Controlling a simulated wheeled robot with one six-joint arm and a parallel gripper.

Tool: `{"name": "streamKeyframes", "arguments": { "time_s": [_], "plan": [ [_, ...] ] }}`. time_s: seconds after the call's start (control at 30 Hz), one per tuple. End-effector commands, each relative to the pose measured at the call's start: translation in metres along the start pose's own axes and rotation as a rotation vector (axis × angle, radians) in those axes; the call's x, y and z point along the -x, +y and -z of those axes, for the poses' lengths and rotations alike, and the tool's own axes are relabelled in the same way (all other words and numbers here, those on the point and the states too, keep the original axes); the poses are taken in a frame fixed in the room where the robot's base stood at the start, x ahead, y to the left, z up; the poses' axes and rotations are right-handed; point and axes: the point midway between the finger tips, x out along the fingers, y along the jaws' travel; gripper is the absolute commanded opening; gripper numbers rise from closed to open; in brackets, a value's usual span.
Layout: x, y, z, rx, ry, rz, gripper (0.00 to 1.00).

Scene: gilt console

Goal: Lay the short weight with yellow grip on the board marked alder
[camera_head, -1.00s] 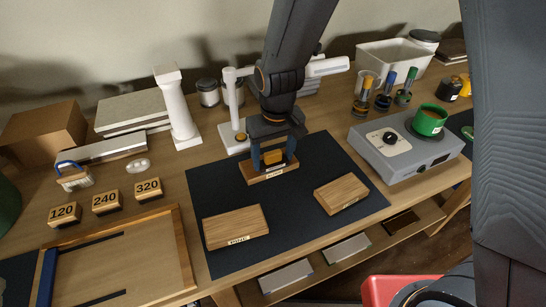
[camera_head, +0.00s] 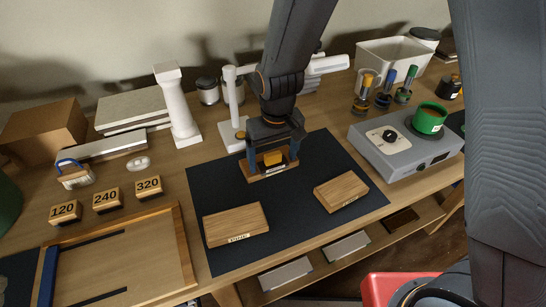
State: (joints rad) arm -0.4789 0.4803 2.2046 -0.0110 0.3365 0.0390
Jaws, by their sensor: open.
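A short weight with yellow grip (camera_head: 273,158) rests on the rear wooden board (camera_head: 258,176) of the dark mat. The board's small label is too blurred to read for sure. My gripper (camera_head: 272,155) is directly above this board, its two fingers open, one on each side of the yellow grip and apart from it. The weight's lower part is partly hidden. The front left board (camera_head: 235,222) has a label that seems to read pine. The front right board (camera_head: 341,190) has an unreadable label. Both front boards are empty.
The dark mat (camera_head: 300,225) is bare between the boards. A white post stand (camera_head: 234,132) is close behind my gripper, and a white column (camera_head: 177,110) stands left of it. A grey device (camera_head: 405,150) bearing a green cup (camera_head: 429,118) and several colour-topped cylinders (camera_head: 384,92) stand right.

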Motion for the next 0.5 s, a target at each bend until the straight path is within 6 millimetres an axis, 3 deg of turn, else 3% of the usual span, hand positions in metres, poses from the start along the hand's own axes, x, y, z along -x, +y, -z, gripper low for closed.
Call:
{"name": "streamKeyframes", "arguments": {
  "time_s": [0.17, 0.5],
  "plan": [
    [0.015, 0.0, 0.002, 0.0, 0.004, 0.0, 0.83],
    [0.07, 0.0, 0.002, 0.0, 0.006, 0.0, 0.83]
  ]
}}
